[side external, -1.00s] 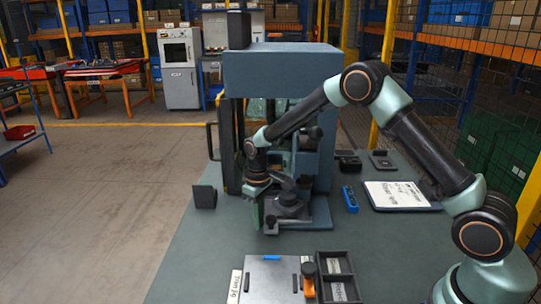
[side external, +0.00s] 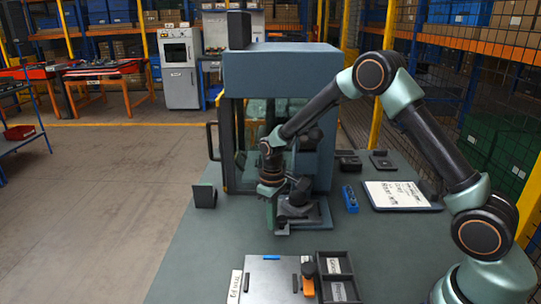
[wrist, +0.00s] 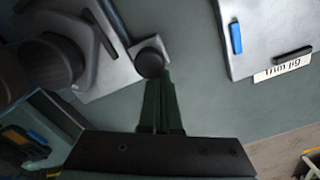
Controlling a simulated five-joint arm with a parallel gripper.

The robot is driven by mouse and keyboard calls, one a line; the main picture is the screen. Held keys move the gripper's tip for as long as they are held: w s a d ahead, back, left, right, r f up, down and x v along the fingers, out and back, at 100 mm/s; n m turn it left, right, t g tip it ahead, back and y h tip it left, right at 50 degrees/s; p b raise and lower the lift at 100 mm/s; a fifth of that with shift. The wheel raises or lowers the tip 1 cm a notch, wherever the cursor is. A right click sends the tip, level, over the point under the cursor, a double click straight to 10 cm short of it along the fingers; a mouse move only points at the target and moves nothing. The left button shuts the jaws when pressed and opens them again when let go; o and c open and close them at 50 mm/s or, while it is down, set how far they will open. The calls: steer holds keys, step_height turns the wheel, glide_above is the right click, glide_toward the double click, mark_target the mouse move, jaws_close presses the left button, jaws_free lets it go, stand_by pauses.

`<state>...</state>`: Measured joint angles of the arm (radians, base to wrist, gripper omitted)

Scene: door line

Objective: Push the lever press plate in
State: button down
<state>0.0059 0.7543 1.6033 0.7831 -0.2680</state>
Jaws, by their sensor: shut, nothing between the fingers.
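The lever press plate appears to be the grey plate (wrist: 95,75) with a bar ending in a round black knob (wrist: 149,62), seen in the wrist view. In the side view the plate's front (side external: 302,222) sits low at the press, before the blue-grey housing (side external: 282,72). My gripper (side external: 270,222) is shut and empty, low at the left side of the plate. In the wrist view the closed green fingertips (wrist: 159,82) are right at the knob; I cannot tell whether they touch it. My wrist hides part of the press in the side view.
A silver board (side external: 270,278) and a dark divided tray (side external: 338,278) lie at the front of the table. A small dark upright block (side external: 204,196) stands at the left edge. A blue item (side external: 349,198) and a clipboard (side external: 398,195) lie to the right.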

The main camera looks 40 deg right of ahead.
steer(key=shift+s+d, duration=0.35)
steer(key=shift+s, duration=0.05)
step_height(320, 180, up, 8)
steer(key=w+a, duration=0.1)
stand_by(0.8)
steer(key=shift+w+a, duration=0.1)
steer(key=s+a+r+t, duration=0.2)
steer(key=a+r+t, duration=0.1)
steer(key=a+r, duration=0.6)
steer(key=s+d+r+m+t, duration=0.1)
steer(key=s+d, duration=0.3)
steer(key=s, duration=0.4)
steer(key=s+d+r+m+t, duration=0.1)
steer(key=s+d+r, duration=0.3)
steer(key=s, duration=0.4)
steer(key=shift+s+d+r+m+t, duration=0.15)
steer(key=shift+d+r+m+t, duration=0.15)
steer(key=shift+d+m, duration=0.25)
